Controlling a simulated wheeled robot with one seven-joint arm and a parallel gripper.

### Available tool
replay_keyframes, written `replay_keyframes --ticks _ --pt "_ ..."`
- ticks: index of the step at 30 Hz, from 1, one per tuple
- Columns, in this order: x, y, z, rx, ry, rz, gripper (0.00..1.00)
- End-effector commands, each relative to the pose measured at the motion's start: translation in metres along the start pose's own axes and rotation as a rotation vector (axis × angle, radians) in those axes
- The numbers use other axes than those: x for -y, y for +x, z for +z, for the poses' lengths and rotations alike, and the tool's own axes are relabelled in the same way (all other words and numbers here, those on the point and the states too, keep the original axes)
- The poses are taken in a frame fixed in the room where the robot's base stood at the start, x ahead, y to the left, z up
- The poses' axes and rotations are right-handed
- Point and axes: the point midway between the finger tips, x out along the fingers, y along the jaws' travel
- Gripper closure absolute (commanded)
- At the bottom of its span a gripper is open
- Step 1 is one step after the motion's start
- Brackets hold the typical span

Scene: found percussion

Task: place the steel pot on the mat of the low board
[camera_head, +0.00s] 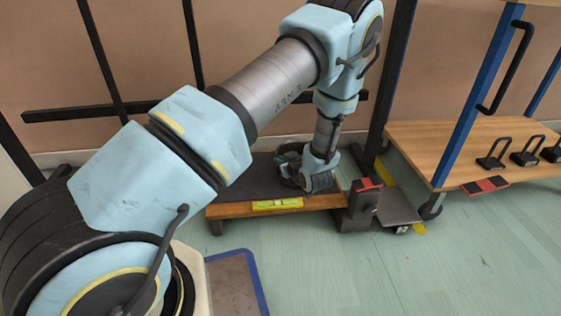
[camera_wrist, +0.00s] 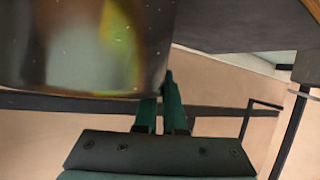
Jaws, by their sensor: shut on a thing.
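The low board (camera_head: 228,210) stands on the floor by the wall in the head view, with a dark mat (camera_head: 245,183) on its top. In the head view my wrist hides most or all of the pot. A dark surface beside the pot (camera_wrist: 240,25) looks like the mat; contact between them cannot be told.
A yellow level-like strip (camera_head: 277,204) is on the board's front edge. A dark block with a red top (camera_head: 365,197) stands just right of the board. A wooden trolley shelf (camera_head: 440,145) with several black padlock-shaped things is further right.

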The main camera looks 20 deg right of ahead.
Motion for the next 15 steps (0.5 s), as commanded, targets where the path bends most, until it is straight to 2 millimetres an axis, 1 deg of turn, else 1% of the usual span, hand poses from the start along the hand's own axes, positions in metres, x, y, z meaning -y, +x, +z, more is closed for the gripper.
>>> replay_keyframes --ticks 1,2,3,9,10,15 --pt "0.0 0.0011 0.0014 -0.001 -0.001 0.0 1.0" --pt "0.0004 0.001 0.0025 0.0 0.001 0.0 0.92" --pt "0.0003 0.0008 0.0019 0.0 0.0 0.0 0.87" --pt "0.0003 0.0007 0.0019 0.001 0.0 0.0 0.65" --pt "0.0003 0.0007 0.0019 0.0 0.0 0.0 0.63" --pt "0.0003 0.0007 0.0018 0.0 0.0 0.0 0.63"
